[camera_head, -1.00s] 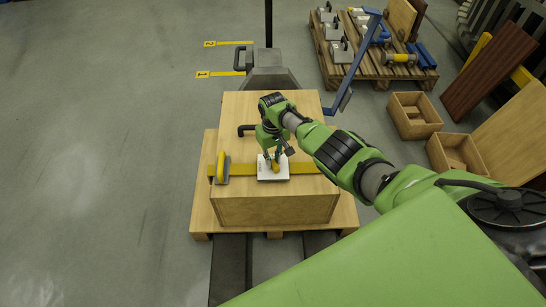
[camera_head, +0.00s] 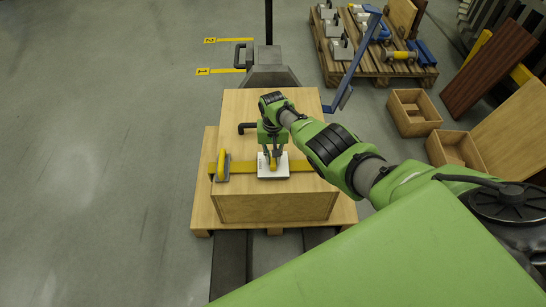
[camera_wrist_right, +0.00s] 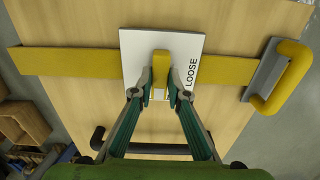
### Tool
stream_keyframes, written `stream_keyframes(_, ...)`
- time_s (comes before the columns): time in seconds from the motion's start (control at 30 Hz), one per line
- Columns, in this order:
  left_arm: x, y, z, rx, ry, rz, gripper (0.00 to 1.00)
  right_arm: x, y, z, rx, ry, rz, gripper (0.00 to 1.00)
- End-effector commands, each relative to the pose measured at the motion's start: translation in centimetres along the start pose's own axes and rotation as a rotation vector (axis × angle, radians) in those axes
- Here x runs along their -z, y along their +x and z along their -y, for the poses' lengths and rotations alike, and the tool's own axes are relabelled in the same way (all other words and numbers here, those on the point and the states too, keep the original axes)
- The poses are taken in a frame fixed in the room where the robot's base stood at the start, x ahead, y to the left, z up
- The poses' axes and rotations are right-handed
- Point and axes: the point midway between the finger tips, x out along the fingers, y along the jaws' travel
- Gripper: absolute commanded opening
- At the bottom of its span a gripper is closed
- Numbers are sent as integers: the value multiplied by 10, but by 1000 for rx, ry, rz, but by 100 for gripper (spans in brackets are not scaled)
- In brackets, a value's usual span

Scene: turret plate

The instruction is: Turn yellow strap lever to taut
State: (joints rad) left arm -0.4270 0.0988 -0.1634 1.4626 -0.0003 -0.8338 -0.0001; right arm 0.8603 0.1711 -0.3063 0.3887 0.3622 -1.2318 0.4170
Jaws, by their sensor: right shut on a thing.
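The yellow strap (camera_head: 301,166) runs across the top of the wooden crate (camera_head: 270,209). A white plate (camera_wrist_right: 132,47) lies on the strap and bears the word LOOSE beside the lever. The yellow lever (camera_wrist_right: 173,43) stands at the middle of the plate. My right gripper (camera_wrist_right: 160,92) is shut on the lever's near end, one finger on each side; in the head view the right gripper (camera_head: 273,158) points down at the plate and partly hides the lever. My left gripper is not in view.
A yellow handle on a grey bracket (camera_head: 221,165) sits at the strap's left end in the head view. A black handle (camera_head: 247,128) is on the crate behind the plate. The crate rests on a pallet (camera_head: 203,205). Open floor lies to the left.

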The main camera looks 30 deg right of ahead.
Motion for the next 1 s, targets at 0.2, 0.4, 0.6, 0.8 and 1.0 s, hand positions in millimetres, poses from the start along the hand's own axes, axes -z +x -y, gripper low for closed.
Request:
stream_keyframes(0.2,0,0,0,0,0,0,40,1,-1,1,3,3,-2,0)
stream_keyframes(0.4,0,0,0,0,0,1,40,1,-1,1,2,2,-2,32)
stream_keyframes(0.6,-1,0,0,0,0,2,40,0,0,0,1,1,-1,32)
stream_keyframes(0.8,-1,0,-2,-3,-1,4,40,1,-4,0,2,0,-3,32)
stream_keyframes(1.0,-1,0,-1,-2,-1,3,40,2,-18,0,3,0,-4,32)
